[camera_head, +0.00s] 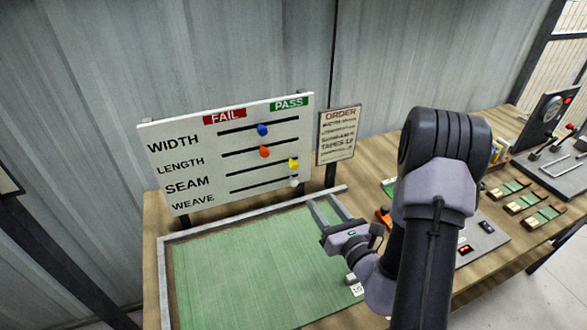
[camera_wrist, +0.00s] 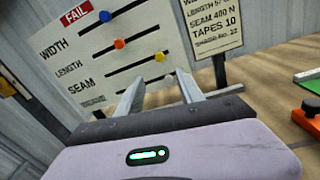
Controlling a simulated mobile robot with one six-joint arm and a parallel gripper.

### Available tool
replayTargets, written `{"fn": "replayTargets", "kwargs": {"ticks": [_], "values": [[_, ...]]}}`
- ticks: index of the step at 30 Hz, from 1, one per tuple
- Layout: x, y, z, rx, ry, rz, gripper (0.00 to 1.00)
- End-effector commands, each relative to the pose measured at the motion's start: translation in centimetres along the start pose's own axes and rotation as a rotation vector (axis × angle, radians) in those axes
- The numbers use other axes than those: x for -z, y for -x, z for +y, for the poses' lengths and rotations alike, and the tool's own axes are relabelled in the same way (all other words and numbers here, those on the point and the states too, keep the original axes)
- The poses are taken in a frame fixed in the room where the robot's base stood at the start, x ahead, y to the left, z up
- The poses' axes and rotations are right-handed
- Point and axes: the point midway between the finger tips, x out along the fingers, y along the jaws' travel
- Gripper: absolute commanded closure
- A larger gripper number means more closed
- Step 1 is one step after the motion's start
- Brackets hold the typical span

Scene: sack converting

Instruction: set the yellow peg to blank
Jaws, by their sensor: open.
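The white board (camera_head: 190,150) has FAIL at top left, PASS at top right, and rows for WIDTH, LENGTH, SEAM and WEAVE. The yellow peg (camera_head: 293,163) sits near the right, PASS end of the third slot, the SEAM row; it also shows in the wrist view (camera_wrist: 160,56). The blue peg (camera_head: 262,130) and the orange peg (camera_head: 264,152) sit near mid-slot above. A white peg (camera_head: 294,182) is at the right of the lowest slot. My gripper (camera_head: 320,199) is open and empty, below and in front of the board's right side, apart from the pegs.
A green-topped tray (camera_head: 250,260) with a raised rim lies below the board. The ORDER sign (camera_head: 338,135) stands just right of the board. Wooden blocks with green strips (camera_head: 522,203) and a gauge device (camera_head: 548,115) are on the bench's right.

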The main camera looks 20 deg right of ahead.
Motion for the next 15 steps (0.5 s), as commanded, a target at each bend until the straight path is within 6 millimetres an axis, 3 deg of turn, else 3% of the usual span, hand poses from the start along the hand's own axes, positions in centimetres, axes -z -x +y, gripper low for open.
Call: {"fn": "replayTargets", "kwargs": {"ticks": [1,5,15], "values": [[1.1,-0.5,-0.1,-0.003,0.007,-0.006,0.55],[1.1,-1.7,0.0,0.004,-0.003,-0.007,0.55],[0.0,-10.7,0.2,0.000,-0.008,-0.002,0.55]]}}
